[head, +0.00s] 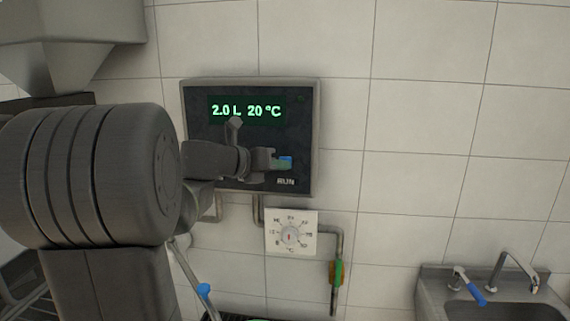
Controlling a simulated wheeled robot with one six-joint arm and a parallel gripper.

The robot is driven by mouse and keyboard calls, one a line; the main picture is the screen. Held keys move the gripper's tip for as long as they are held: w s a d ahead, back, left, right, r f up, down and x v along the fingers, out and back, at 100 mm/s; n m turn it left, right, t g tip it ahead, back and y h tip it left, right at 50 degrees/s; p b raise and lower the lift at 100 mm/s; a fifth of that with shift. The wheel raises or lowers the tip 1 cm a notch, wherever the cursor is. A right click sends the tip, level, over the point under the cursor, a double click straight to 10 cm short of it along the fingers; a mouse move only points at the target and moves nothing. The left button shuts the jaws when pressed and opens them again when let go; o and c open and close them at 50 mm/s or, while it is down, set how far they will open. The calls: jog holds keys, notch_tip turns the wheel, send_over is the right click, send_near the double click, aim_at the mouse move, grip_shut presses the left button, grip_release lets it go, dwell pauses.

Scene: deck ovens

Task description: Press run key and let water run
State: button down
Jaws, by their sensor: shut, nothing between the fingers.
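The water panel (305,135) is a dark box on the tiled wall. Its green display (247,110) reads "2.0 L 20 °C". No flowing water shows.
A white temperature dial (291,234) is below the panel, beside a pipe (335,300) with a green-handled valve (338,272). A sink (430,290) with a tap (513,262) stands at the lower right. The wall right of the panel is clear.

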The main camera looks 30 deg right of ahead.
jog(key=shift+w+d, duration=0.1)
jog(key=shift+w, duration=0.05)
dwell(0.5)
jog(key=shift+s+a, duration=0.55)
jog(key=shift+s, duration=0.15)
jog(key=s+a, duration=0.3)
jog(key=shift+s+a, duration=0.1)
jog(key=shift+s, duration=0.3)
jog(key=shift+w, duration=0.1)
dwell(0.3)
jog(key=w+b, duration=0.1)
jog(key=d+b, duration=0.1)
jog(key=shift+w+d+f+b, duration=0.25)
jog(key=shift+w+b, duration=0.1)
jog(key=shift+b, duration=0.05)
